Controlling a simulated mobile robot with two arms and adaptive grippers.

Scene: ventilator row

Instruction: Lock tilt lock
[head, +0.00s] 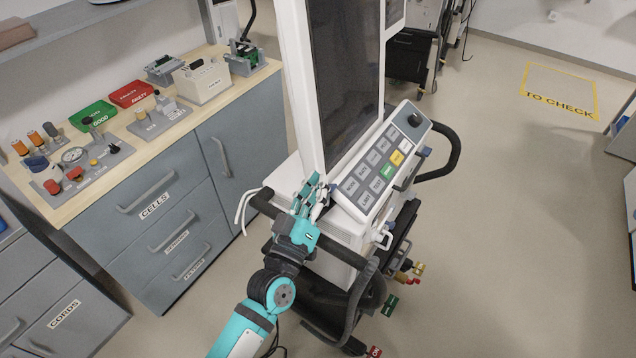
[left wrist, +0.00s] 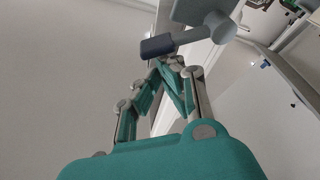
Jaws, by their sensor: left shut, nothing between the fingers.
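A ventilator (head: 345,90) with a tall dark screen and a tilted keypad panel (head: 383,165) stands on a wheeled cart. My left gripper (head: 318,184) is at the near left side of the ventilator, by the base of the screen. It is shut and empty. In the left wrist view, a grey lever with a dark blue grip (left wrist: 158,47) shows just beyond the fingertips (left wrist: 172,63); it looks like the tilt lock. I cannot tell whether the fingertips touch it. The gripper hides this spot in the head view. My right gripper is not in view.
A workbench with grey drawers (head: 165,215) stands to the left, with red and green trays (head: 131,93) and devices on top. The cart's black handle (head: 440,160) juts out right. Free floor lies right, with a yellow "TO CHECK" square (head: 560,88).

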